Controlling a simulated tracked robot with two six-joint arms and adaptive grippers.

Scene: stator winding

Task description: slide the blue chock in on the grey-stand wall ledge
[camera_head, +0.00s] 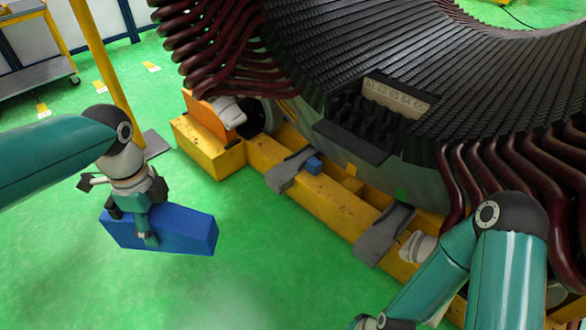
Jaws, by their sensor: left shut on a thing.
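The blue chock (185,231) is a long blue block with a slanted end, held in the air at the left over the green floor. My left gripper (147,225) is shut on its left part from above. One grey stand (290,170) sits on the yellow beam, right of the chock and apart from it. A second grey stand (384,236) is farther along the beam. Which ledge is the wall ledge I cannot tell. My right arm comes in at the lower right; its gripper is outside the picture.
A small blue block (314,165) lies by the first grey stand. An orange plate (204,118) stands on the left end of the yellow beam (325,198). The large stator (345,50) with dark red windings rises behind. A yellow post (104,70) stands behind my left arm. The floor below the chock is clear.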

